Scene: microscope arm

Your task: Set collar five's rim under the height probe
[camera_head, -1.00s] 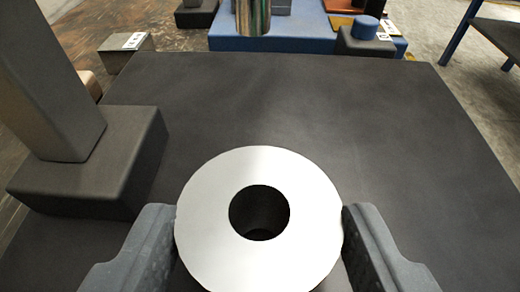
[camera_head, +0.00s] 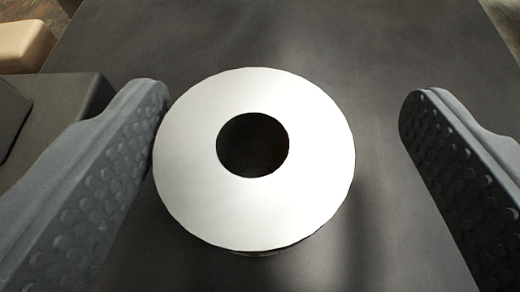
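A pale metal collar (camera_head: 200,190) with a round dark hole through its middle sits below the camera, its flat top face up. My gripper (camera_head: 275,105) is open around it, with one grey dimpled finger on each side. The left finger is very close to the collar's left edge, and I cannot tell whether they touch. A clear gap shows between the collar and the right finger. No number can be read on the collar. The height probe cannot be made out in this view.
The dark flat surface (camera_head: 400,50) around the collar is bare behind it and to the right. A dark block (camera_head: 75,95) stands at the left, behind the left finger. A tan rounded object (camera_head: 22,38) is at the upper left.

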